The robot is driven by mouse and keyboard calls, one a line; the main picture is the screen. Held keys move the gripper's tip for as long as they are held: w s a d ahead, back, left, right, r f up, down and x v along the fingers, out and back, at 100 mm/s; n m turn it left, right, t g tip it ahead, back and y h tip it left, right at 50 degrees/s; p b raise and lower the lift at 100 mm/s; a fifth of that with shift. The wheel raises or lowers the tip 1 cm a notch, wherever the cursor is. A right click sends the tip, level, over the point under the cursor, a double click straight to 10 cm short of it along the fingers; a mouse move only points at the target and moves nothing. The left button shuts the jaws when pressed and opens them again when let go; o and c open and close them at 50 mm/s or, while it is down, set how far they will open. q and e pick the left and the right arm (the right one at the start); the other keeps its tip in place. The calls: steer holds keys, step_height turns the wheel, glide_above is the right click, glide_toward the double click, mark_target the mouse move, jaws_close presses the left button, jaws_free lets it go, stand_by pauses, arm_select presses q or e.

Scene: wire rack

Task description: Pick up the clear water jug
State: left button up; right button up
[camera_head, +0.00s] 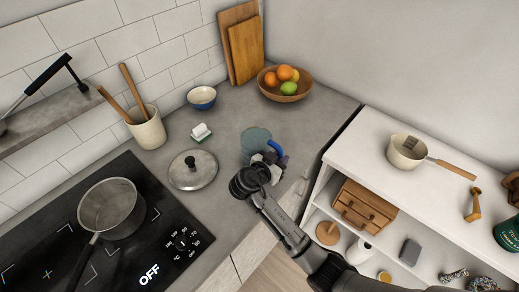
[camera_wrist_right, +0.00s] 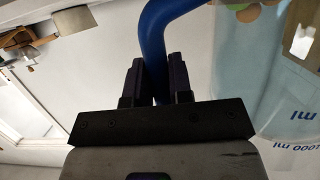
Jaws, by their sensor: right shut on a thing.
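The clear water jug (camera_head: 256,136) stands on the grey counter near its right end, with a blue handle on its right side. In the right wrist view the clear jug wall (camera_wrist_right: 260,60) with blue volume markings fills the right side. My right gripper (camera_head: 268,163) reaches the jug from the front. In the right wrist view its two fingers (camera_wrist_right: 158,82) are shut on the blue handle (camera_wrist_right: 153,45), one on each side of it. The jug's lower part is partly hidden behind the gripper in the head view. My left gripper is not in view.
A fruit bowl (camera_head: 285,88) and cutting boards (camera_head: 245,50) stand at the back. A pan (camera_head: 112,208) sits on the stove. A white shelf (camera_head: 375,140) stands right of the counter.

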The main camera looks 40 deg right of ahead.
jaws_close()
stand_by(0.3)
stand_by(0.5)
steer(key=shift+r, duration=0.1)
steer(key=shift+r, duration=0.2)
